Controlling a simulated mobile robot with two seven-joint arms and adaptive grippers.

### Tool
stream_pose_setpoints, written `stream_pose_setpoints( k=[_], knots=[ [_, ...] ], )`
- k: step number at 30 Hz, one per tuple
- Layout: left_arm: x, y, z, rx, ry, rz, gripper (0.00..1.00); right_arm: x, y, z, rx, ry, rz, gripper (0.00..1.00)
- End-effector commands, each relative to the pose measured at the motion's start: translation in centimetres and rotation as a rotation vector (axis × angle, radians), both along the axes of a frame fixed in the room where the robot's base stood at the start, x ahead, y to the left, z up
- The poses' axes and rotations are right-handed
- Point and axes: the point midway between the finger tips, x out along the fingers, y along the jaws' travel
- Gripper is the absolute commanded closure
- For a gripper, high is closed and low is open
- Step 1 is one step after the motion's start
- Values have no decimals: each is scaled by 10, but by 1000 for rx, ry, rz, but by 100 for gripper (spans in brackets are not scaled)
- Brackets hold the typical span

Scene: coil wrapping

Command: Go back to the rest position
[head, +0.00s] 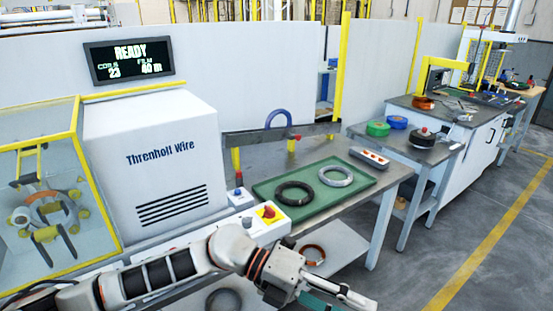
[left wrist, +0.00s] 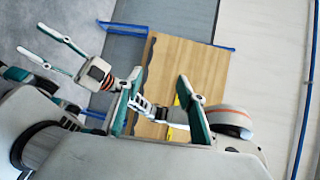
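My left gripper (head: 335,297) is low in the head view, in front of the wrapping machine (head: 160,150) and the steel table. In the left wrist view its two green-padded fingers (left wrist: 158,108) stand wide apart with no coil between them. My right gripper (left wrist: 60,52) shows at the upper left of the left wrist view, its two thin fingers apart and empty. It is not in the head view. A black coil (head: 295,194) and a silver coil (head: 335,176) lie side by side on the green tray (head: 268,220).
The machine's display (head: 129,55) reads READY. A control box (head: 268,216) with a red knob is close behind my left arm. An orange coil (head: 312,254) lies on the lower shelf. Green and blue spools (head: 397,122) stand on a farther table. The floor at right (head: 440,240) is clear.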

Motion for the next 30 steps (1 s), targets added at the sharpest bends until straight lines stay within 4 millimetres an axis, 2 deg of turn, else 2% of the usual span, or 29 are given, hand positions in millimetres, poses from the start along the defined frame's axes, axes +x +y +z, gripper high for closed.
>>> stream_pose_setpoints(
  k=[1,3,7,11,14,17,20,22,26,30],
  knots=[
    [-4,-8,10,-81,70,43,60,0,0,-1,0,1,0,60],
    [1,-15,27,-187,162,120,60,-1,0,-1,0,2,1,60],
    [21,-13,49,-360,339,284,60,-1,0,-2,0,3,0,60],
    [53,7,53,-499,525,476,60,-1,0,-2,0,3,0,60],
    [80,32,41,-579,671,640,60,-1,0,-1,0,3,0,60],
    [103,65,14,-636,818,814,60,-1,0,-1,-1,2,1,60],
    [119,105,-26,-671,968,996,60,0,0,0,-1,1,1,60],
    [123,134,-61,-679,1071,1126,60,0,0,0,0,-1,1,60],
    [114,190,-131,-666,1254,1360,60,1,0,2,0,-3,1,60],
    [82,245,-204,-616,1424,1585,60,1,0,2,0,-4,1,60]
  ],
)
